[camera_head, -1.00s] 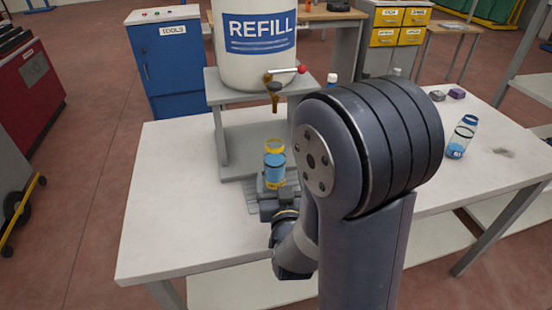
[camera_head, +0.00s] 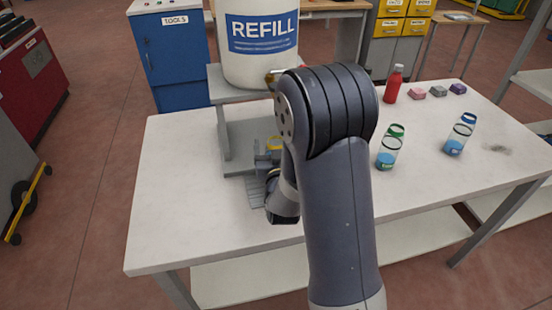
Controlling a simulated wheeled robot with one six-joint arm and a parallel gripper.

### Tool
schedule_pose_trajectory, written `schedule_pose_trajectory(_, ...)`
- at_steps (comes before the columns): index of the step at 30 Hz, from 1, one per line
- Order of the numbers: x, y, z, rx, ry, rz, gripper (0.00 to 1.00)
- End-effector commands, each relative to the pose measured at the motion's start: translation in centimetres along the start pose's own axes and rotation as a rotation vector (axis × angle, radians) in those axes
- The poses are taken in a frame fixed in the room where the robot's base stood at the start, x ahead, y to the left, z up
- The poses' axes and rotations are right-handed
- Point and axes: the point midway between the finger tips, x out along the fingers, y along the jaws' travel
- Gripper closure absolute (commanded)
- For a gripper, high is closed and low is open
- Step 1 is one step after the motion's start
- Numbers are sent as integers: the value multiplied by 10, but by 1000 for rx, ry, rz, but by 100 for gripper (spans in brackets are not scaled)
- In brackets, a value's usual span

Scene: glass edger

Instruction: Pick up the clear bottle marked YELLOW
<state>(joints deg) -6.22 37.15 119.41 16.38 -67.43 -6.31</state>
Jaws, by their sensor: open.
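The clear bottle with yellow bands (camera_head: 275,142) stands under the refill tank's stand. Only its yellow-ringed top shows clearly; my gripper and arm hide most of the rest. My gripper (camera_head: 267,159) is open and right at the bottle, at the near side. The fingertips are partly hidden, so I cannot tell whether they touch it.
The white REFILL tank (camera_head: 260,65) sits on a grey stand (camera_head: 221,97) just behind. On the white table (camera_head: 185,205) to the right stand a green-banded bottle (camera_head: 388,152), a blue-banded bottle (camera_head: 459,135), a red bottle (camera_head: 393,85) and small blocks (camera_head: 438,91). The table's left part is clear.

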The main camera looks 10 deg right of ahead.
Motion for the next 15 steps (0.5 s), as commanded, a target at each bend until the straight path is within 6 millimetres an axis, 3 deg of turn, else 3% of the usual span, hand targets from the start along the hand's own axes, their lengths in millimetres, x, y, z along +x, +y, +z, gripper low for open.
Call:
schedule_pose_trajectory(7,2,0,1,0,0,0,22)
schedule_pose_trajectory(15,1,0,0,0,0,0,44)
